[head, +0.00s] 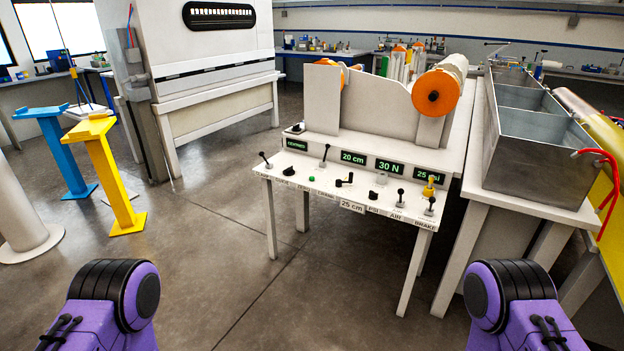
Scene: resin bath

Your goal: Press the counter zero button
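A small green button (311,179) sits on the sloped white control panel (330,189) of a roller stand. A small label below it seems to read ZERO, though the print is tiny. A green-lit display (353,158) above and to the right of the button reads 20 cm. Nothing covers the button. Purple and black parts of my two arms show at the bottom left and bottom right, well short of the panel. Neither of my grippers is in view.
Black levers (265,160) and a yellow-topped knob (429,187) stand on the panel. An orange-ended roller (437,93) lies behind. A metal tank (535,150) is at right. Blue (62,150) and yellow (112,175) stands are at left. Floor before the panel is clear.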

